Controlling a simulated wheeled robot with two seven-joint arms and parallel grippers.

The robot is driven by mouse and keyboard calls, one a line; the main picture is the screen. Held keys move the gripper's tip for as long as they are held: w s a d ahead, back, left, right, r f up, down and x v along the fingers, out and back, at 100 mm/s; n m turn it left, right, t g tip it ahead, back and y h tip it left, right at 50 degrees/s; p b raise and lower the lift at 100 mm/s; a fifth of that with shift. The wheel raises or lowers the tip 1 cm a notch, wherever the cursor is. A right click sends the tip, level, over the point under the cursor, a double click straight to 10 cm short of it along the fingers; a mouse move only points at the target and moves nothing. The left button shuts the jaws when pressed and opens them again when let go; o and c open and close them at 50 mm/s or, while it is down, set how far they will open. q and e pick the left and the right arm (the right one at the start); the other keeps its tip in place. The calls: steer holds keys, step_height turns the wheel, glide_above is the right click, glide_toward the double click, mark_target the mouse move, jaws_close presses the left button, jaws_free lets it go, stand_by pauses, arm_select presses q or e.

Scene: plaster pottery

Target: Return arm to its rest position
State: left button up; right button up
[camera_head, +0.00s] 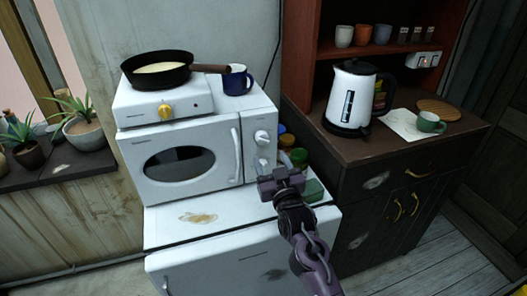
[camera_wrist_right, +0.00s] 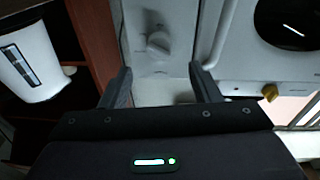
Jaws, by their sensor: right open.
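My right gripper (camera_head: 280,184) is in front of the right side of the white microwave (camera_head: 133,152), near its knobs. In the right wrist view my right gripper (camera_wrist_right: 160,85) has its two fingers apart with nothing between them. A microwave knob (camera_wrist_right: 158,43) shows beyond the fingertips. My right arm reaches up from the bottom of the head view. My left gripper is not in view.
A hot plate with a black frying pan (camera_head: 140,76) and a blue mug (camera_head: 237,80) stand on the microwave. Jars (camera_head: 299,157) sit right of it, close to my gripper. A white kettle (camera_head: 350,98) and green cup (camera_head: 430,122) stand on the dark cabinet (camera_head: 345,160).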

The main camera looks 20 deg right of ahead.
steer(key=s+f+n+g+y, duration=0.1)
steer(key=s+f+g, duration=0.6)
steer(key=s+f, duration=0.3)
steer(key=s+f+g, duration=0.3)
steer(key=s+g, duration=0.6)
steer(key=s, duration=1.2)
step_height(320, 180, down, 31)
steer(key=s+g, duration=0.1)
steer(key=s, duration=0.1)
steer(key=s+d+f+n+g, duration=0.1)
steer(key=s+d+f, duration=0.2)
steer(key=s+f, duration=1.4)
steer(key=shift+s+d+h, duration=0.15)
steer(key=shift+s+h, duration=0.15)
steer(key=shift+s, duration=0.7)
